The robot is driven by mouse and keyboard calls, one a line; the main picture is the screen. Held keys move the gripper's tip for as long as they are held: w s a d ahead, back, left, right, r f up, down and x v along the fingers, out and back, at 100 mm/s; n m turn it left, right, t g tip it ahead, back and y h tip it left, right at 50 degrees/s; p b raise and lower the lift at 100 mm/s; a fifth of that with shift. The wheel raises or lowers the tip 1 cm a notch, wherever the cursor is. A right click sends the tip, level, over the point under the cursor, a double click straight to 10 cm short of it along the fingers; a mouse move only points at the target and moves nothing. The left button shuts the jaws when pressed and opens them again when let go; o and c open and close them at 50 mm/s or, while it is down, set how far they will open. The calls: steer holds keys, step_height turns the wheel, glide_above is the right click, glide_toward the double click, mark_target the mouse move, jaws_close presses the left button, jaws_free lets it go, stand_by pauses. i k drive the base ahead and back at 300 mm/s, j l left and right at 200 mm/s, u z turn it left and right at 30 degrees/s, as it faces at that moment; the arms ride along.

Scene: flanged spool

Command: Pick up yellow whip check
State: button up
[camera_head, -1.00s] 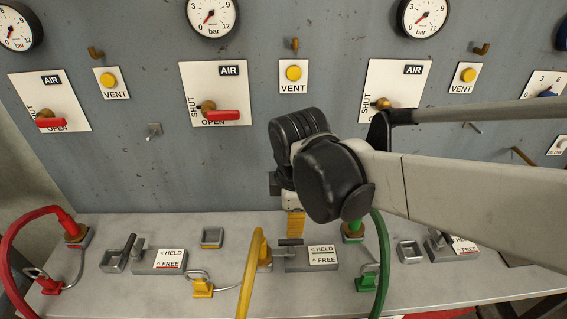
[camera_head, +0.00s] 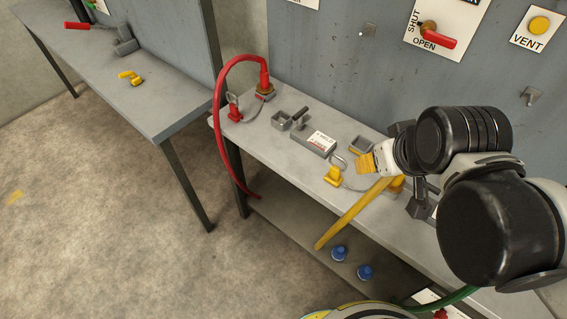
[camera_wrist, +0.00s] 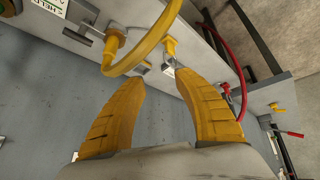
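The yellow whip check appears to be the yellow block (camera_head: 333,176) with a wire loop and thin grey cable, lying on the front of the bench. In the wrist view, the yellow block (camera_wrist: 170,45) shows beyond the fingertips with its metal loop near the gap. My gripper (camera_head: 364,164) hangs above the bench, right of the block and apart from it. In the wrist view, its two yellow fingers (camera_wrist: 158,80) are spread with nothing between them. The cable's right end is partly hidden behind the yellow hose.
The yellow hose (camera_head: 350,215) slants over the bench's front edge, close to my gripper. A red hose (camera_head: 222,115) and a grey HELD/FREE block (camera_head: 318,143) stand left. Blue fittings (camera_head: 365,271) sit on the lower shelf. A side table (camera_head: 90,62) holds another yellow piece (camera_head: 130,78).

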mark_target(333, 177)
steer(key=u, duration=0.2)
steer(key=k+l+z, duration=0.75)
steer(key=l, duration=0.15)
